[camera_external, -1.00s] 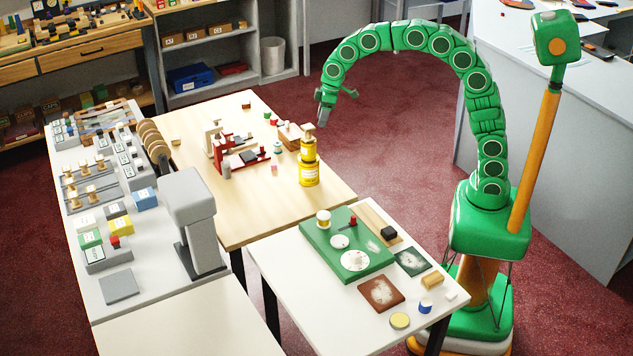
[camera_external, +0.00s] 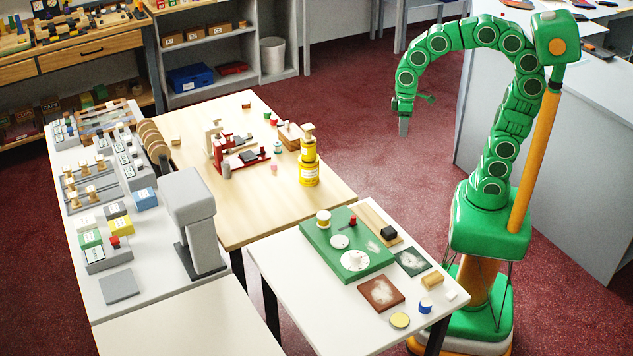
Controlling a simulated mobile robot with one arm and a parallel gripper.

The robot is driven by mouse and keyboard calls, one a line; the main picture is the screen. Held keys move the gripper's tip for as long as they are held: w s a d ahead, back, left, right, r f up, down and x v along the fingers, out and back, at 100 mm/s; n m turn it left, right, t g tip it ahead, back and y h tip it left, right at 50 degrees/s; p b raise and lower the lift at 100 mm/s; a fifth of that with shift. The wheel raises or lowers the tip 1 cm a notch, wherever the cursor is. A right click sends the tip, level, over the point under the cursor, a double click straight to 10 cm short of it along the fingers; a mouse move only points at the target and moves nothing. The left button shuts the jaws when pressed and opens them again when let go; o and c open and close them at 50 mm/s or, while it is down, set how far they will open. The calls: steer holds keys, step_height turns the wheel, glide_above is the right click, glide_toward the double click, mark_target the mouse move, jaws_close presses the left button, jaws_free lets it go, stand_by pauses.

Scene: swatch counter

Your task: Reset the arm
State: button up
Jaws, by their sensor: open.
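My green segmented arm curves up from my base and over to the left, with its end pointing down. My gripper (camera_external: 404,127) hangs above the red floor, to the right of the wooden table (camera_external: 237,216) and clear of both tables. Nothing shows in it, and it touches nothing. The gap between its fingers is too small to make out in this view.
A yellow stacked tin (camera_external: 309,168) stands near the wooden table's right edge. A white table (camera_external: 285,270) in front holds a green board (camera_external: 318,243) and small items. A grey machine (camera_external: 189,220) stands at left. A pale counter (camera_external: 590,150) is at right.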

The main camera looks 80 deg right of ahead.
steer(key=s+d+f+m+g, duration=0.1)
steer(key=s+f, duration=0.2)
steer(key=s, duration=1.3)
steer(key=shift+s+f+m+g+h, duration=0.15)
steer(key=shift+s+m+g+h, duration=0.15)
steer(key=shift+s, duration=0.1)
